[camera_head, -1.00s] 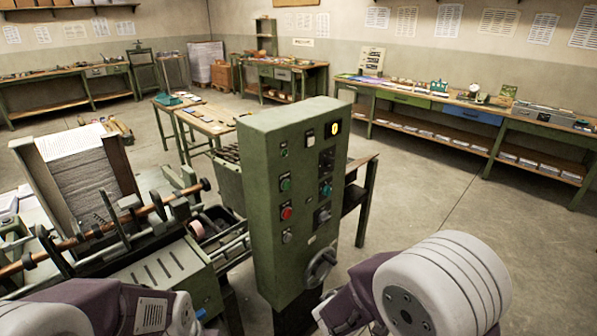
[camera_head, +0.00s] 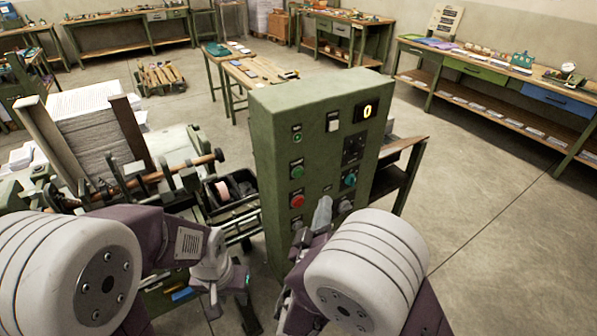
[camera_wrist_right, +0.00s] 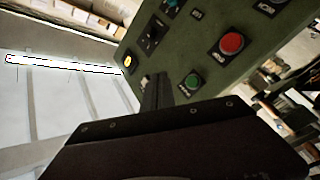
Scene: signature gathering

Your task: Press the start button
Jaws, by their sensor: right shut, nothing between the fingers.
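The green control panel (camera_head: 318,130) stands upright in the middle of the head view. Its green button (camera_head: 297,172) sits just above a red button (camera_head: 297,201); both also show in the right wrist view, as a green button (camera_wrist_right: 192,80) and a red button (camera_wrist_right: 231,44). Their labels are too small to read. My right gripper (camera_head: 322,212) is shut and empty, in front of the panel's lower part. In its wrist view the fingers (camera_wrist_right: 155,92) appear left of the green button; contact cannot be told. My left gripper (camera_head: 230,312) hangs low left of the panel, its fingers apparently apart.
A machine with a paper stack (camera_head: 92,135) stands left. Workbenches (camera_head: 500,80) line the walls. The floor at right (camera_head: 500,230) is clear.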

